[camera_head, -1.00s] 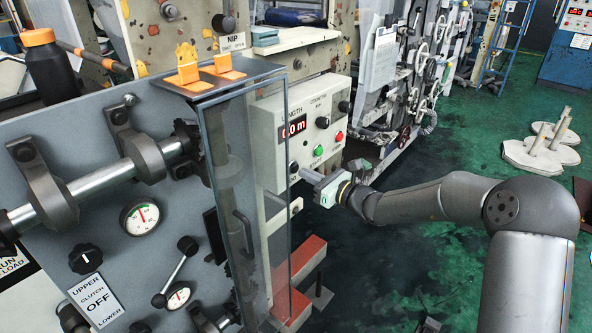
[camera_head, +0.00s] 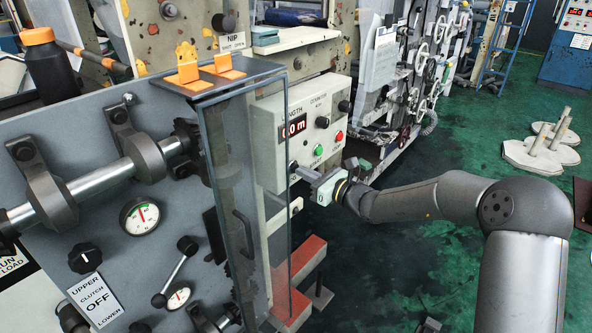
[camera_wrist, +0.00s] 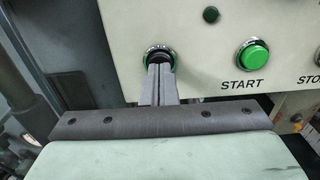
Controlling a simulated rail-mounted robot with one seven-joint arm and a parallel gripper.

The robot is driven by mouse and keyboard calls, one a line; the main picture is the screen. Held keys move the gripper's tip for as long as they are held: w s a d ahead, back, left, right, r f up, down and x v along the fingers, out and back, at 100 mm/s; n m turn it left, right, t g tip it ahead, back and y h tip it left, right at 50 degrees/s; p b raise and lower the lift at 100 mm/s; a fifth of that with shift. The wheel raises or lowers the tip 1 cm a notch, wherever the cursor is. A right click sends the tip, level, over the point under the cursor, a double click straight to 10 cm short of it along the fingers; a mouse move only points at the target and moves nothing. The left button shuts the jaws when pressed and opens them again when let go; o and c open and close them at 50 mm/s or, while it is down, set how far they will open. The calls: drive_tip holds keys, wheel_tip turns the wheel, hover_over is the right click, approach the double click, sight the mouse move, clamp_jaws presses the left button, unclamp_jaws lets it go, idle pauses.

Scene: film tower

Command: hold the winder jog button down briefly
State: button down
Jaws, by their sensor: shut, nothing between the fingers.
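The winder control box (camera_head: 270,160) is a cream panel with a red length display. A round button with a bright ring and dark centre (camera_wrist: 160,52) sits at its lower left, left of the green START button (camera_wrist: 253,54). I take it for the jog button; its label is hidden behind my fingers. My gripper (camera_wrist: 159,67) is shut and empty, its fingertips right at that button's face and overlapping it. I cannot tell how far the button is pressed in. In the head view my gripper (camera_head: 294,167) reaches the box's lower left from the right.
A red STOP button (camera_head: 339,136) and a black knob (camera_head: 322,122) are on the same panel. A clear guard (camera_head: 245,200) stands just left of the box. A red-topped bracket (camera_head: 305,262) is below.

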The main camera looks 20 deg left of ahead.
drive_tip(key=shift+w+a, duration=0.15)
drive_tip(key=shift+a, duration=0.5)
idle(1.5)
drive_tip(key=shift+d, duration=0.15)
drive_tip(key=v, duration=0.7)
drive_tip(key=shift+d, duration=0.4)
idle(0.4)
